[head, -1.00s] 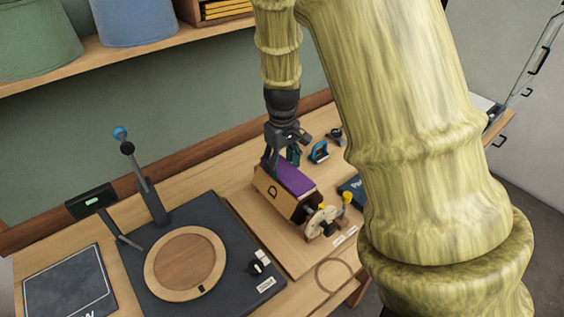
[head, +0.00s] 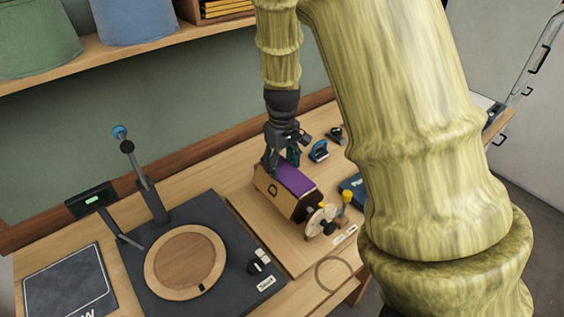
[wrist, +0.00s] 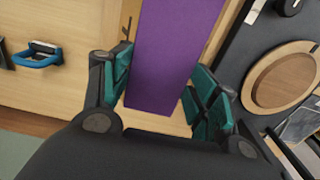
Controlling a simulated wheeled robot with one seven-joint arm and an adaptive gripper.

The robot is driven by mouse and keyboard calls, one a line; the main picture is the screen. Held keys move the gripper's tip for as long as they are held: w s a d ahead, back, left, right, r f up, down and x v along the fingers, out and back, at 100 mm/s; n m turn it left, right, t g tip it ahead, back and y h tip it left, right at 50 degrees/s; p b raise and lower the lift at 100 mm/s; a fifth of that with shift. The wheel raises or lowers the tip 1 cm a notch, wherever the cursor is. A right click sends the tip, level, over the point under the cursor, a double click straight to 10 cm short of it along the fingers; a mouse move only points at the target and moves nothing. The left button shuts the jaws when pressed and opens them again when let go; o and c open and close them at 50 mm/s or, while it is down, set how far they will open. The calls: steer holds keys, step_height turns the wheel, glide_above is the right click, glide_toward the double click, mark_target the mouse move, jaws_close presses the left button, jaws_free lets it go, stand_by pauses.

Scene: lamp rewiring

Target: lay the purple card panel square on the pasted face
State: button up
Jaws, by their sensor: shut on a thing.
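The purple card panel (head: 296,180) lies along the top of a tan wooden block (head: 280,200) with a dark D-shaped mark on its side. The panel's long sides look roughly in line with the block's. My gripper (head: 281,164) is over the panel's far left end, pointing down, its fingers shut on the panel. In the wrist view the panel (wrist: 172,60) runs as a purple strip between my teal-padded fingers (wrist: 163,78). Any pasted face under the panel is hidden.
A round wooden plate (head: 186,262) on a dark base is at left, with an upright blue-knobbed lever (head: 120,132). A cream wheel (head: 320,220) and yellow-topped peg (head: 346,197) stand by the block's near end. A blue-handled tool (head: 319,150) lies behind. My arm hides the right.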

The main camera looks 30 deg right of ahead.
steer(key=o, duration=1)
steer(key=shift+o, duration=0.2)
steer(key=o, duration=0.3)
steer(key=shift+o, duration=0.2)
step_height(320, 180, up, 8)
steer(key=p, duration=0.6)
steer(key=shift+p, duration=0.35)
steer(key=shift+s+f, duration=0.1)
stand_by(0.4)
